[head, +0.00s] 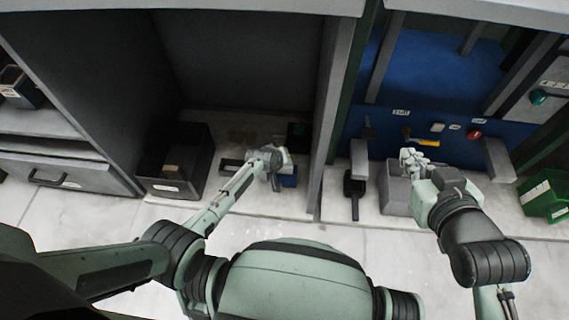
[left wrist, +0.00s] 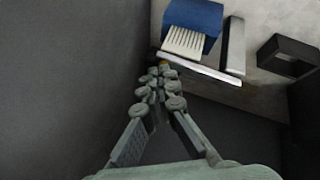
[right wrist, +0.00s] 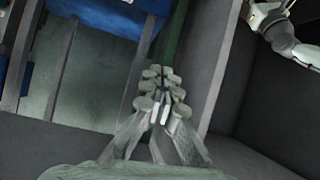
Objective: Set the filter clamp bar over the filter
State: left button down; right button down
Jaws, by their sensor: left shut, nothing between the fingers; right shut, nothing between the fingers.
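In the left wrist view a white pleated filter (left wrist: 187,41) sits at the open side of a blue housing (left wrist: 194,15). A light grey bar (left wrist: 200,68) lies along the filter's edge; whether it touches the filter I cannot tell. Which grey piece is the clamp bar is not clear, as a second grey bar (left wrist: 236,46) stands beside the housing. My left gripper (left wrist: 162,70) is shut and empty, its tips close to the grey bar. In the head view the left gripper (head: 275,168) covers most of the blue housing (head: 290,181). My right gripper (head: 410,158) is shut and empty before the blue panel.
A dark open frame (left wrist: 290,55) lies right of the housing. A black bin (head: 178,165) stands left of my left gripper. A grey post (head: 327,120) parts the two bays.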

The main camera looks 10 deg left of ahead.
pick_arm(q)
jog(key=shift+w, duration=0.1)
pick_arm(e)
jog(key=shift+w+a+r, duration=0.15)
jog(key=shift+a+r, duration=0.05)
jog(key=shift+r, duration=0.05)
dwell(0.3)
